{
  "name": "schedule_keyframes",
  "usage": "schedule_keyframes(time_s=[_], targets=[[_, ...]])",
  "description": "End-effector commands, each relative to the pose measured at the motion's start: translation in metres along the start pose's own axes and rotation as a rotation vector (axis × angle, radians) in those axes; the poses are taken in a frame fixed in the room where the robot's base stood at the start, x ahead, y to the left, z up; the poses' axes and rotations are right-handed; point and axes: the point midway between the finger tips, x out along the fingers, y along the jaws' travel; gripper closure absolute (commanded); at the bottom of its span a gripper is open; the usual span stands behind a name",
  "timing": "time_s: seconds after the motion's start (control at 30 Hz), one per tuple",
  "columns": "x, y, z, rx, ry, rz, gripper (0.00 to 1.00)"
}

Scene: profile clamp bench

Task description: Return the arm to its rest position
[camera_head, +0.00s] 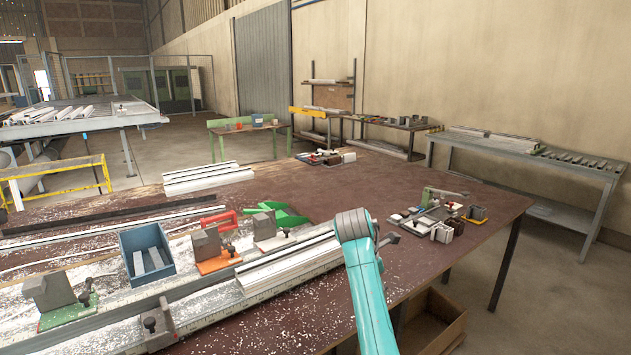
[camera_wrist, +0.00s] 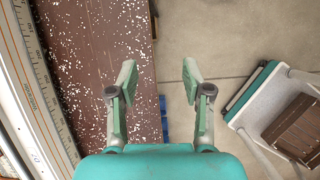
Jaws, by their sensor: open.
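My gripper (camera_wrist: 160,78) is open in the wrist view, its two green-grey fingers spread apart with nothing between them. It hangs over the bench edge, with the speckled brown bench top (camera_wrist: 95,70) to its left and bare concrete floor beneath the gap. My turquoise arm (camera_head: 367,285) rises at the front of the head view, bent at a grey joint in front of the bench top (camera_head: 330,190). The fingers cannot be made out in the head view.
A scaled clamp rail (camera_head: 200,310) with white profiles, grey clamp blocks and a blue bin (camera_head: 146,253) lies left of my arm. Small tools and clamps (camera_head: 440,212) lie to its right. An open wooden crate (camera_head: 430,325) stands below the bench's front edge.

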Motion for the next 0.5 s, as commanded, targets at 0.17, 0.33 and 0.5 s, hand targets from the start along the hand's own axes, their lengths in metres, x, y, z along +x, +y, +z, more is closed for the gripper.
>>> schedule_keyframes(time_s=[0.17, 0.33, 0.5], targets=[[0.034, -0.010, -0.015, 0.053, -0.010, 0.028, 0.50], [0.077, -0.025, -0.036, 0.132, -0.022, 0.071, 0.50], [0.131, -0.053, -0.068, 0.252, -0.028, 0.142, 0.50]])
